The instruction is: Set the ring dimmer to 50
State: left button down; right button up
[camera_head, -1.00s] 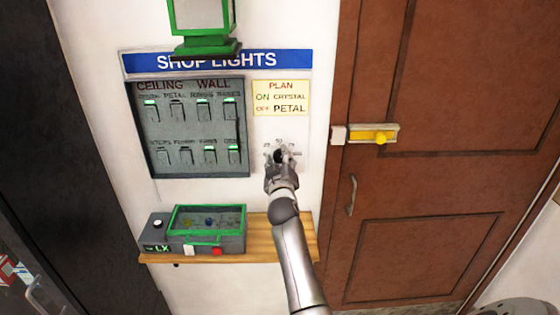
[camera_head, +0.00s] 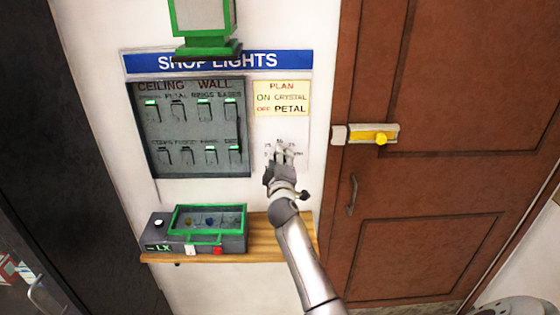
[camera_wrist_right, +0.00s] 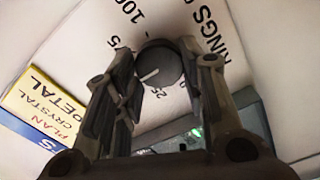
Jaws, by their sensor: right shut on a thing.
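The ring dimmer is a round dark knob (camera_wrist_right: 158,66) with a light pointer line, on a white plate with numbers around it and the word RINGS beside it. My right gripper (camera_head: 281,155) is shut on the knob, with one finger on each side in the wrist view (camera_wrist_right: 156,56). The pointer line points to the lower left of the wrist view, between the 25 and 75 marks. The 50 mark is hidden there behind the left finger. In the head view the gripper covers the knob. My left gripper is not in view.
A grey switch panel (camera_head: 195,128) is left of the dimmer, with a yellow plan note (camera_head: 281,98) above. A wooden shelf (camera_head: 285,238) below bears a green-framed box (camera_head: 206,226).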

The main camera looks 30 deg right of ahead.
jog(key=shift+d+r, duration=0.1)
jog(key=o, duration=0.8)
jog(key=shift+o, duration=1)
jog(key=shift+d, duration=0.1)
jog(key=v, duration=1.2)
jog(key=shift+w, duration=0.1)
